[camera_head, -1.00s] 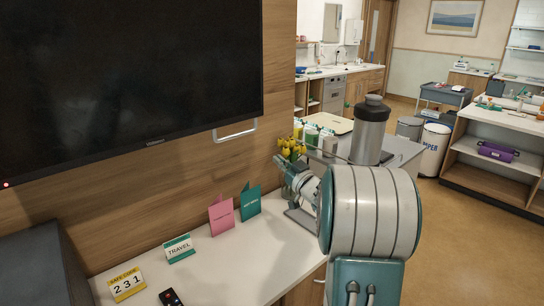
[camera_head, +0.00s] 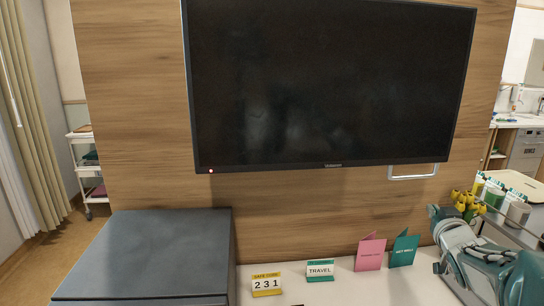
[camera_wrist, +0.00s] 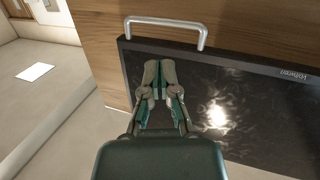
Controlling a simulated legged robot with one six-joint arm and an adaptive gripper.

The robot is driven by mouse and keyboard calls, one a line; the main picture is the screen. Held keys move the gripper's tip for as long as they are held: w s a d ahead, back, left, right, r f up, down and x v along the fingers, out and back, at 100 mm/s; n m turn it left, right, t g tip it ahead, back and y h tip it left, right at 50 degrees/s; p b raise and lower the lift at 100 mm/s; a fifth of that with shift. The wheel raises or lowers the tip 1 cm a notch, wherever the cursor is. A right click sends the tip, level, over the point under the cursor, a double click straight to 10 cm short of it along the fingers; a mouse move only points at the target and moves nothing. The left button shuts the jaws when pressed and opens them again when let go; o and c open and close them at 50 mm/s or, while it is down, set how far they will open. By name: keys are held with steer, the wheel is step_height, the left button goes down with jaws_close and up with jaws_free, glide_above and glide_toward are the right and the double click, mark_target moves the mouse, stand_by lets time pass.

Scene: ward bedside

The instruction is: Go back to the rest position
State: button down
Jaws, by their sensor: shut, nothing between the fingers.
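My gripper (camera_wrist: 158,75) is shut and empty in the wrist view. Its two grey-and-teal fingers meet in front of the dark television screen (camera_wrist: 240,105), near the wooden panel (camera_wrist: 100,40). In the head view my teal-and-white arm is at the lower right, over the right end of the white counter (camera_head: 340,285). The fingers cannot be made out clearly there.
The television (camera_head: 330,85) hangs on the wood wall, with a metal handle (camera_head: 413,176) below it. A dark cabinet (camera_head: 155,255) fills the lower left. Yellow flowers (camera_head: 467,203) are beside my arm.

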steer(key=s+a+f+g+y, duration=0.1)
steer(key=s+a+f+g, duration=0.2)
steer(key=s+a, duration=0.4)
steer(key=s+a+f+n+g+y, duration=0.1)
steer(key=s+a+f+g, duration=0.2)
steer(key=s+a, duration=0.5)
steer(key=s+a+f+n+g+y, duration=0.1)
steer(key=s+a+f+g, duration=0.2)
steer(key=s+a+g, duration=0.2)
steer(key=s+a, duration=0.3)
steer(key=s, duration=0.4)
steer(key=shift+s+a+f+y, duration=0.2)
steer(key=shift+s+y, duration=0.05)
steer(key=shift+y, duration=0.15)
